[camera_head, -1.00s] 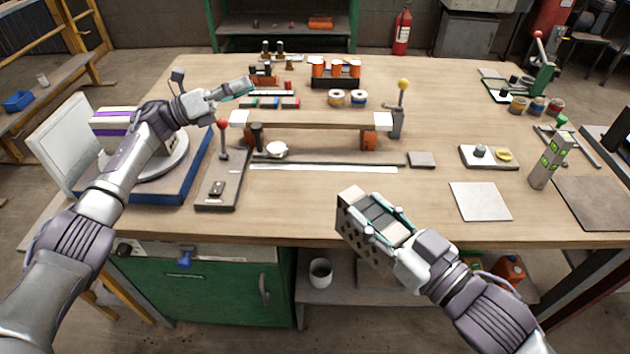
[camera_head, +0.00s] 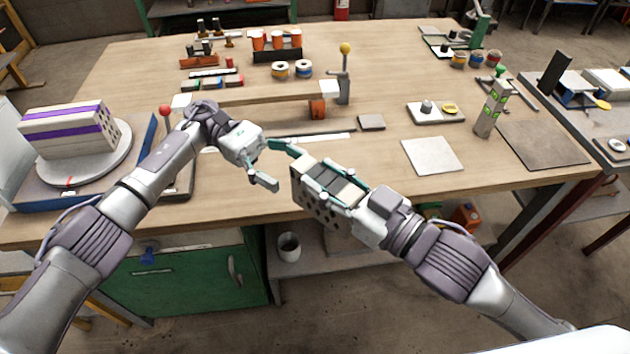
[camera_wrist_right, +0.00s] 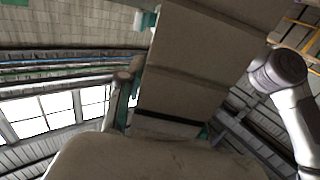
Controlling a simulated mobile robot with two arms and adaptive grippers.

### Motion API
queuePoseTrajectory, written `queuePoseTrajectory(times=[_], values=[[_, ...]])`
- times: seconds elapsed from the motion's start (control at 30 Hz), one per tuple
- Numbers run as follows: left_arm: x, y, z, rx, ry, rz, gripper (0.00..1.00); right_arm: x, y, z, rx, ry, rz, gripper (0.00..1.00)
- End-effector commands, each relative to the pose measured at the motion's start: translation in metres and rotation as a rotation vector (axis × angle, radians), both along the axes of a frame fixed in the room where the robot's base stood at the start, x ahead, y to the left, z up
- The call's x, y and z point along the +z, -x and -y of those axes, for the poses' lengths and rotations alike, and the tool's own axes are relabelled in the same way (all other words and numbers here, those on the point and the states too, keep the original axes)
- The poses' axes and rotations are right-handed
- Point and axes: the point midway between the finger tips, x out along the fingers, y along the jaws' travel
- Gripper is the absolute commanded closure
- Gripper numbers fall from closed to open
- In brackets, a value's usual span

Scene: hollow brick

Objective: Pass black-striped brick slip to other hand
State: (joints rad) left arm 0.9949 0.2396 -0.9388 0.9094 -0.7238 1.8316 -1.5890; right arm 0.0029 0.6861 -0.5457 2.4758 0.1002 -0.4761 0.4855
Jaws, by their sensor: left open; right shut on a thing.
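The black-striped brick slip (camera_head: 318,207) is a grey-beige block with holes in its side, held above the table's front edge. My right gripper (camera_head: 324,178) is shut on it, with the fingers along its upper faces. In the right wrist view the brick (camera_wrist_right: 205,60) fills the middle, with a dark stripe across it near the gripper. My left gripper (camera_head: 290,170) is open and empty, just left of the brick's free end. Its upper finger overlaps the brick's top left corner in the picture; I cannot tell whether they touch.
A purple-striped brick (camera_head: 65,135) sits on a turntable (camera_head: 80,168) at the left. A lever with a red knob (camera_head: 166,112) stands behind my left arm. A green-marked upright block (camera_head: 490,108) and a pale square tile (camera_head: 432,155) lie right. The front middle of the table is clear.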

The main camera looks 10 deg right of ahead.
Motion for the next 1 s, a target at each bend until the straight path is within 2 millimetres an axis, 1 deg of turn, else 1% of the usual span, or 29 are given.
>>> queuePoseTrajectory(times=[0.03, 0.1, 0.3, 0.4, 0.6, 0.87, 1.0], values=[[0.0, 0.009, 0.008, -0.005, 0.001, 0.001, 0.3, 0.001, 0.0, 0.0, 0.0, -0.001, 0.002, 1.0], [0.0, 0.019, 0.018, -0.004, 0.001, -0.001, 0.3, 0.001, 0.0, 0.0, 0.0, -0.001, 0.002, 1.0], [0.0, 0.041, 0.043, -0.001, 0.001, -0.001, 0.3, 0.001, 0.0, 0.0, 0.0, -0.001, 0.002, 1.0], [0.0, 0.048, 0.052, 0.0, 0.001, -0.001, 0.3, 0.001, 0.0, 0.0, 0.0, -0.001, 0.002, 1.0], [0.0, 0.056, 0.059, 0.002, 0.001, -0.002, 0.3, 0.001, 0.0, 0.0, 0.0, -0.001, 0.002, 1.0], [0.0, 0.056, 0.06, 0.002, 0.001, -0.002, 0.3, 0.001, 0.0, 0.0, 0.0, -0.001, 0.002, 1.0], [0.0, 0.056, 0.06, 0.002, 0.001, -0.002, 0.53, 0.001, 0.0, 0.0, 0.0, -0.001, 0.002, 1.0]])
